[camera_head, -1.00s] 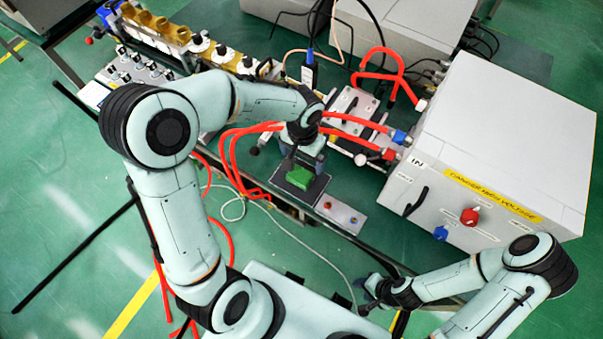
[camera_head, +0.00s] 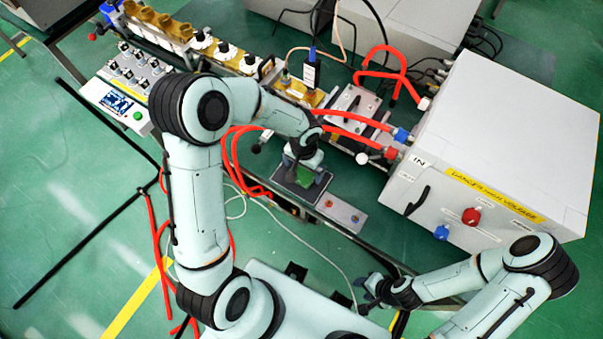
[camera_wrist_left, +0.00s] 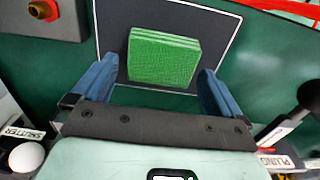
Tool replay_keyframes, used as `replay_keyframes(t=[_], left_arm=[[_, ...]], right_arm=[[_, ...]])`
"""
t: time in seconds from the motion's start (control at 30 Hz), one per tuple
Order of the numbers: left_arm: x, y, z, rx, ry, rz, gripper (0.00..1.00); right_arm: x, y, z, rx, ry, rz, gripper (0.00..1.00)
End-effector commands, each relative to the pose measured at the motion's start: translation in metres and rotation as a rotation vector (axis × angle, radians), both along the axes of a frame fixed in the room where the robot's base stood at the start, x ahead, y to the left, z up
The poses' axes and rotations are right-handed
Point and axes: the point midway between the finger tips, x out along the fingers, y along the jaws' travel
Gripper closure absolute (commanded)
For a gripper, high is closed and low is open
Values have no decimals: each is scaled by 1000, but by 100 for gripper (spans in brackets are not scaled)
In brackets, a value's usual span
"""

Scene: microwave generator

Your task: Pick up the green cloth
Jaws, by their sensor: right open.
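The green cloth (camera_head: 306,179) is a small folded square on a dark pad (camera_head: 286,184) at the bench's near edge. In the left wrist view the cloth (camera_wrist_left: 164,58) lies between and slightly beyond the blue fingers of my left gripper (camera_wrist_left: 162,88), on the dark pad with a white border (camera_wrist_left: 115,20). These fingers are apart, with a gap on each side of the cloth. In the head view my left gripper (camera_head: 303,165) is over the cloth and hides part of it. My right gripper (camera_head: 368,291) is open and empty, away from the cloth at the lower right.
A small panel with red and blue knobs (camera_head: 340,212) sits right beside the pad. Red hoses (camera_head: 350,138) run behind it to the large white high-voltage box (camera_head: 495,140). A switch panel (camera_head: 125,85) is at the far left. Open green floor (camera_head: 70,190) lies at left.

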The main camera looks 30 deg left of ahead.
Motion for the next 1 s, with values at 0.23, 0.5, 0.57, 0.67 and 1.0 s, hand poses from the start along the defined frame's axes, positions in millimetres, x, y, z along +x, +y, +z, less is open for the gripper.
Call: replay_keyframes(t=[0.23, 0.5, 0.57, 0.67, 1.0], left_arm=[[0, 0, 1, 0, -1, 0, 50], [1, 0, 3, 0, -2, 1, 50], [1, 0, 6, 0, -3, 1, 50], [1, 0, 15, 1, -4, 0, 50], [3, 0, 98, -1, -12, 1, 50]], right_arm=[[0, 0, 0, 0, 0, 0, 54], [0, 0, 1, 0, 0, 0, 54], [1, 0, 1, 0, -1, 0, 54], [2, 0, 2, 0, -2, 0, 54], [11, 0, 13, 0, -12, 0, 54]])
